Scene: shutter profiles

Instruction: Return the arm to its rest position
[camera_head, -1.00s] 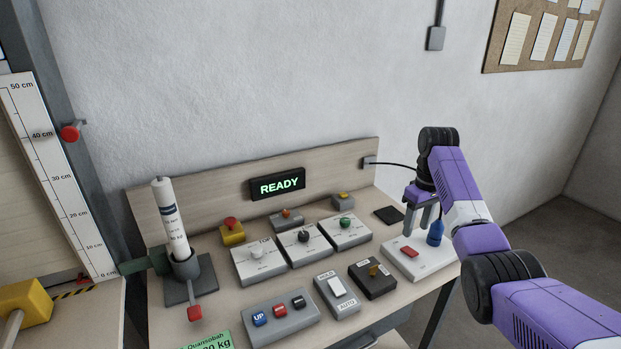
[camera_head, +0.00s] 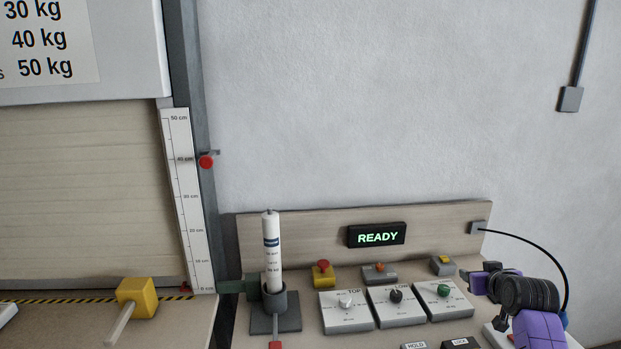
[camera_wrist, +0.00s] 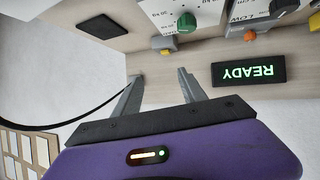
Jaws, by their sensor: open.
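My purple and black arm shows at the lower right of the head view. My gripper (camera_head: 488,280) is at the right end of the control bench, beside the green-knob box. In the wrist view my gripper (camera_wrist: 160,92) has its two grey fingers spread, with nothing between them. The wrist view is upside down. It shows the bench's back board, the READY display (camera_wrist: 248,71) to the right of the fingers and the green knob (camera_wrist: 187,22) beyond them.
The READY display (camera_head: 377,235) is on the back board. Dial boxes (camera_head: 345,312), a red-topped yellow button (camera_head: 323,272) and a white cylinder in a holder (camera_head: 272,255) stand on the bench. A black cable (camera_head: 545,255) loops beside my arm. A shutter with a scale (camera_head: 187,200) is at left.

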